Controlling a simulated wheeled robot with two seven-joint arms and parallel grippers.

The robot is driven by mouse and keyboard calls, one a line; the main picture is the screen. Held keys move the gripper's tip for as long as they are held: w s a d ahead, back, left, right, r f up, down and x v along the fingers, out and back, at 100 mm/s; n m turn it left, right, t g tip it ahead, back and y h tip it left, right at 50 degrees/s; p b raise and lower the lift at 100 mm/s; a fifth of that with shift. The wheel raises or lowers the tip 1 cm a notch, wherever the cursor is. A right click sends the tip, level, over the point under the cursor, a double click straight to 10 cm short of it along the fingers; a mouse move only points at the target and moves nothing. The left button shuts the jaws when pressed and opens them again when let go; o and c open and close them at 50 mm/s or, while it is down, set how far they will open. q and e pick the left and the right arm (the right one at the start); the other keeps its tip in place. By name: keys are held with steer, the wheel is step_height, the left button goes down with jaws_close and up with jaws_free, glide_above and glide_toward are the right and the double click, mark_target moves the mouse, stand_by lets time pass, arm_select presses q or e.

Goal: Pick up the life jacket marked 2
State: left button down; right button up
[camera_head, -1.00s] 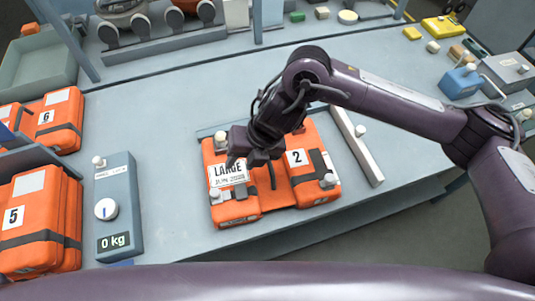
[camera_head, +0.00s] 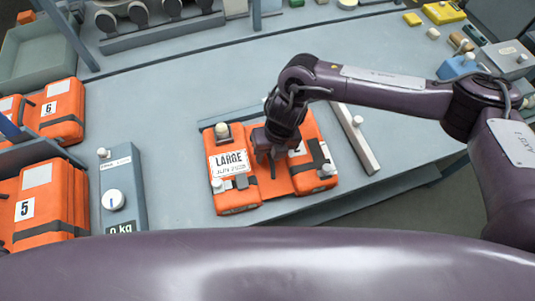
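The life jacket marked 2 (camera_head: 229,190) is orange, with a white LARGE label on its left half and dark straps. It lies flat on the grey bench in the middle of the head view. My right gripper (camera_head: 270,158) points down over the middle of the jacket, between its two halves, and partly covers the number 2. Its fingertips are close to the jacket's dark middle strap; I cannot tell whether they touch it or how far apart they are. My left gripper is not in view.
A pale bar (camera_head: 356,140) lies at the jacket's right. Bare bench lies behind it.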

jaws_close()
steer(key=shift+w+a+r, duration=0.1)
stand_by(1.3)
